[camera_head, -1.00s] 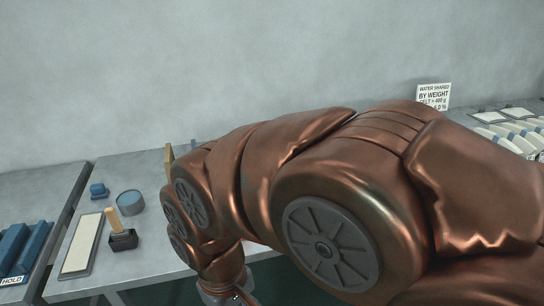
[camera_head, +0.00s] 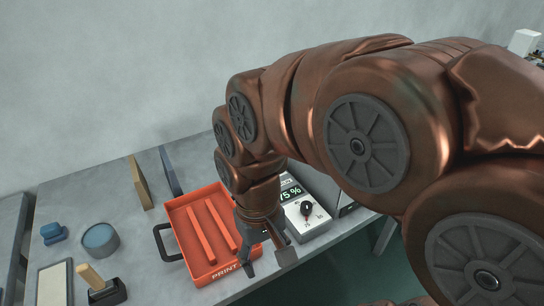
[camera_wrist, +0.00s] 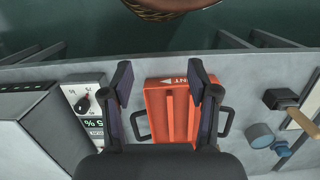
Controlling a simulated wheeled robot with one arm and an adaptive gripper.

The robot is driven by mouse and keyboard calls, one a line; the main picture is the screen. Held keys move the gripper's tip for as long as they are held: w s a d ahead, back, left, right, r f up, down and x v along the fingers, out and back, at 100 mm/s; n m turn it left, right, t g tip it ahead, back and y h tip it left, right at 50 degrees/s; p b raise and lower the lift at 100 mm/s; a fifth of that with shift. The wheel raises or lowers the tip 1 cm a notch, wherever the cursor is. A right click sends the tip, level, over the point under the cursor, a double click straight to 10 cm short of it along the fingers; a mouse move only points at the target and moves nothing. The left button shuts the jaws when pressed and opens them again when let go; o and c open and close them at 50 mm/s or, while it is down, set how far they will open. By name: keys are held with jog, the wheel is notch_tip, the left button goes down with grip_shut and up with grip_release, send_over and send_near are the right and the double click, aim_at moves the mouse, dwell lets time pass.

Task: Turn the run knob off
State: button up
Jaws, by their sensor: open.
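A black knob (camera_head: 306,208) with a small red mark sits on the face of a pale control box (camera_head: 318,221), below a display reading a percentage. In the wrist view the knob (camera_wrist: 83,105) is left of my fingers, with the box (camera_wrist: 75,92) around it. I cannot read the knob's setting. My gripper (camera_head: 268,262) is open and empty, over the front part of the orange-red PRINT tray (camera_head: 185,212), left of the knob and apart from it. In the wrist view my gripper's fingers (camera_wrist: 160,78) spread either side of the tray (camera_wrist: 155,100).
The tray has black side handles (camera_head: 163,243). A grey box (camera_wrist: 32,125) adjoins the control box. Left of the tray are a blue-topped round tin (camera_head: 100,240) and a wooden-handled tool (camera_head: 92,277). Upright boards (camera_head: 141,183) stand behind. The table's front edge is close to my gripper.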

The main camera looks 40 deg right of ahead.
jog(key=w+d+m+b, duration=0.2)
jog(key=w+d+m, duration=0.25)
jog(key=w, duration=0.45)
jog(key=w+d+m+t+b, duration=0.1)
jog(key=w+d+m, duration=0.3)
jog(key=w, duration=0.5)
jog(key=w+d+m+b, duration=0.2)
jog(key=w+d, duration=0.4)
jog(key=w, duration=0.3)
jog(key=w+d+f+m, duration=0.1)
jog(key=w+d, duration=0.1)
jog(key=w+d+f+m, duration=0.1)
jog(key=w+d+m, duration=0.1)
jog(key=d, duration=0.1)
jog(key=w+d+f+m+b, duration=0.1)
jog(key=w+d, duration=0.1)
jog(key=d, duration=0.1)
jog(key=shift+w+d+f+m, duration=0.1)
jog(key=shift+d+f+m, duration=0.1)
jog(key=shift+f+m, duration=0.15)
jog(key=shift+w+d+f+m, duration=0.2)
jog(key=shift+w+d+m, duration=0.1)
jog(key=shift+d, duration=0.25)
jog(key=shift+f, duration=0.15)
jog(key=shift+s+f+p, duration=0.2)
jog(key=shift+f+p, duration=0.2)
jog(key=shift+f, duration=3.3)
jog(key=shift+c, duration=0.3)
grip_shut()
